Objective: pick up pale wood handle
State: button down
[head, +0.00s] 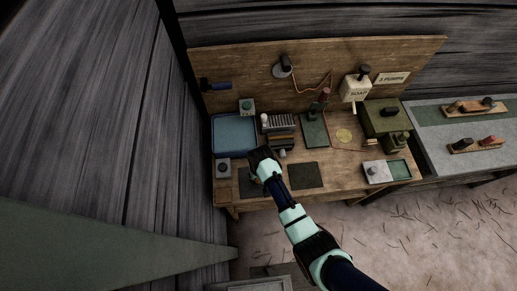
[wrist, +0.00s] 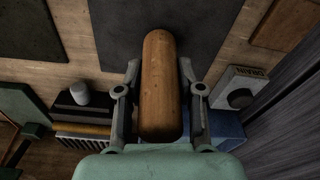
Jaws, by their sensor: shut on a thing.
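The pale wood handle (wrist: 160,85) shows in the wrist view as a smooth, brown, round-ended wooden cylinder. My gripper (wrist: 159,75) is shut on it, with one finger against each long side. In the head view my gripper (head: 258,165) is over the left part of the bench, near the dark mat, and the handle cannot be made out. I cannot tell whether the handle touches the surface below.
A blue tray (head: 234,117) lies at the bench's left, with a small grey box (head: 223,168) in front of it. A second dark mat (head: 307,176) lies right of my gripper. Behind are a slotted rack (head: 278,121) and a green board (head: 314,131).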

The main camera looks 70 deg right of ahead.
notch_tip(320, 180, up, 19)
jog(key=p, duration=0.2)
jog(key=c, duration=1.4)
grip_release()
grip_shut()
